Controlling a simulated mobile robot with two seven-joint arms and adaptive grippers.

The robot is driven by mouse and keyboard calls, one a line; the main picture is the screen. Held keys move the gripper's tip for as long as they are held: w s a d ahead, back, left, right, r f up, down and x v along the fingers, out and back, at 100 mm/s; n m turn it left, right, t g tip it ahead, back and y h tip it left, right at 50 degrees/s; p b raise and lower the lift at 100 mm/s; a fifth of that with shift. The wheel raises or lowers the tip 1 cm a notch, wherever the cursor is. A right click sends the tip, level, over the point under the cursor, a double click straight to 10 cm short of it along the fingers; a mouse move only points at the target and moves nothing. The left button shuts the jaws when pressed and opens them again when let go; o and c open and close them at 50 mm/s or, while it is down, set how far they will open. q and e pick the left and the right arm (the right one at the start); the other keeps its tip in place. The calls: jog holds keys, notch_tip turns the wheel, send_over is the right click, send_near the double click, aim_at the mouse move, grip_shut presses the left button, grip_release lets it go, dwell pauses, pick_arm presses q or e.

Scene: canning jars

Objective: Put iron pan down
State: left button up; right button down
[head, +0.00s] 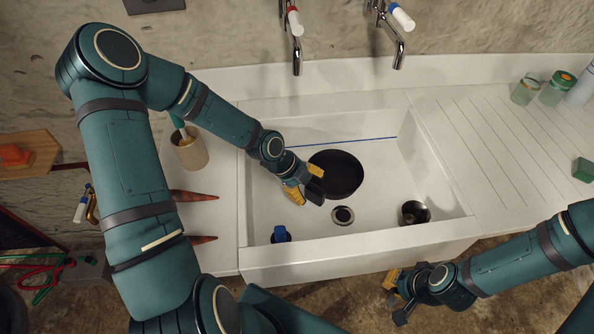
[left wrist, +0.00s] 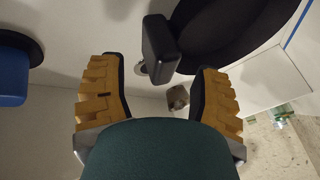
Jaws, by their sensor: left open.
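The black iron pan (head: 336,177) is in the white sink basin (head: 285,225), near its middle, and looks flat on the floor. My left gripper (head: 304,193) is inside the basin at the pan's handle, on the pan's near left side. In the left wrist view the two yellow-backed fingers (left wrist: 158,75) are spread wide. The dark pan handle (left wrist: 161,44) shows between and beyond their tips, with a gap on each side. The pan's round body (left wrist: 228,28) is beyond it. My right gripper (head: 398,295) hangs in front of the sink; its finger opening is unclear.
A utensil holder (head: 190,149) and two pointed brown items stand or lie left. Green jars (head: 557,88) are on the ribbed drainboard (head: 485,150), which is mostly clear. Taps hang above.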

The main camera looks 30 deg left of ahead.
pick_arm(q)
jog(key=p+v, duration=0.2)
jog(key=v, duration=0.5)
jog(key=shift+r, duration=0.1)
